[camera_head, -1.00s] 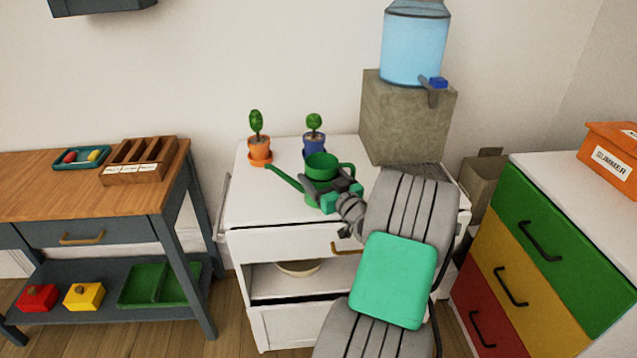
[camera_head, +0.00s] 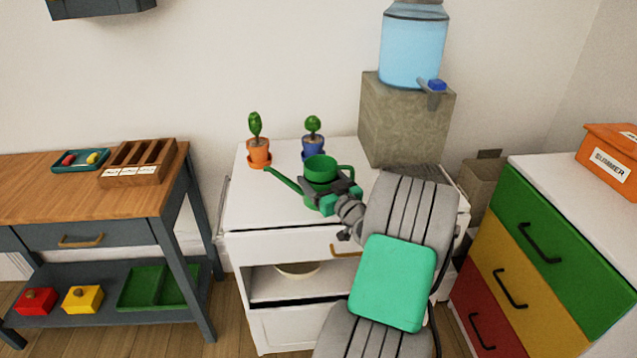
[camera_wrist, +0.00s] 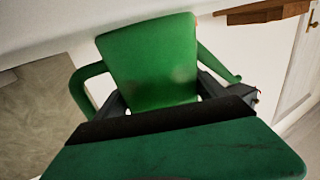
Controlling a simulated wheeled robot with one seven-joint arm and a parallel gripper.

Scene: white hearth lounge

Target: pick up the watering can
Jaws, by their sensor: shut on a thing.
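The green watering can (camera_head: 320,168) is at the white cabinet top, its spout pointing left and its handle to the right. My gripper (camera_head: 325,192) is shut on the can's body from the front. In the wrist view the can (camera_wrist: 150,60) stands between my fingers (camera_wrist: 160,105), with the handle at left and the spout at right. My gripper hides the can's lower part in the head view. I cannot tell whether its base touches the cabinet top.
On the white cabinet (camera_head: 255,205), an orange-potted plant (camera_head: 259,153) and a blue-potted plant (camera_head: 313,143) stand behind the can. A water dispenser (camera_head: 412,48) on a stone block (camera_head: 405,125) stands at back right. The cabinet's front left top is clear.

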